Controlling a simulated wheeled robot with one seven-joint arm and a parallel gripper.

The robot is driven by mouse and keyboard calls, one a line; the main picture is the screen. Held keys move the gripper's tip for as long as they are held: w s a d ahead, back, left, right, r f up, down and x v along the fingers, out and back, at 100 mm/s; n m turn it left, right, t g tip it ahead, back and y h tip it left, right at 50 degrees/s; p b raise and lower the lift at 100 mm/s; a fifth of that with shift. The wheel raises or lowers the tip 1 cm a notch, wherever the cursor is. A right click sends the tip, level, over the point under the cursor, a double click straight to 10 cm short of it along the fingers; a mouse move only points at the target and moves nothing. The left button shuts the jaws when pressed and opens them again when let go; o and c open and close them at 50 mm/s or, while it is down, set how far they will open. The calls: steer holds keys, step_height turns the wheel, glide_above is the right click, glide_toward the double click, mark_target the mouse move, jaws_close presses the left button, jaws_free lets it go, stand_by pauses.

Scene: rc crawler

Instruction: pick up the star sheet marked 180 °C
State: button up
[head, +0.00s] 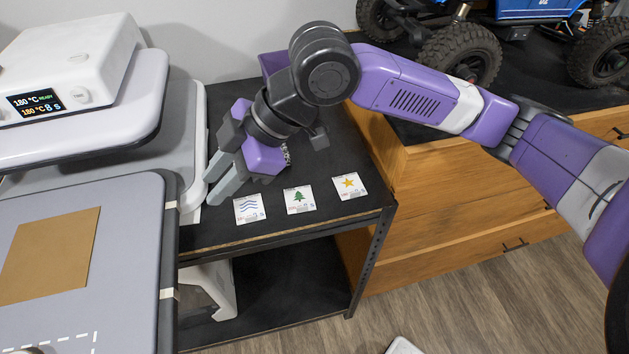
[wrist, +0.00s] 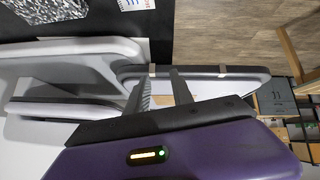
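The star sheet (head: 349,186) is a small white square with a yellow star, lying flat on the dark bench top, rightmost in a row of three sheets. Its small print is too fine to read. A tree sheet (head: 299,199) lies in the middle and a blue wave sheet (head: 249,208) at the left. My gripper (head: 213,190) is left of the wave sheet, beside the press, tilted down to the left. Its fingers stand apart with nothing between them, as the wrist view (wrist: 158,82) also shows. Part of a sheet (wrist: 135,4) shows at the wrist view's top edge.
A heat press with a white control box (head: 66,62) reads 180 °C READY and 8 s. Its grey platen (head: 120,228) at the left bears a brown square (head: 50,254). A wooden cabinet (head: 440,195) stands right of the bench, with a blue crawler (head: 540,10) on top.

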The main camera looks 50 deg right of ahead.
steer(key=s+d+f+g+h, duration=0.1)
steer(key=s+d+f+h, duration=0.1)
steer(key=d, duration=0.3)
steer(key=s+d+f+g+h, duration=0.1)
steer(key=s+d+f, duration=0.15)
steer(key=d, duration=0.35)
steer(key=m+g+h, duration=0.2)
steer(key=g+h, duration=0.1)
glide_above(356, 192)
steer(key=shift+w+a+f+p, duration=0.15)
steer(key=shift+a+p, duration=0.1)
steer(key=shift+p, duration=0.15)
steer(key=f, duration=0.7)
steer(key=shift+d+f+p, duration=0.25)
steer(key=shift+f+p, duration=0.05)
steer(key=shift+p, duration=0.1)
steer(key=shift+c, duration=0.5)
jaws_close()
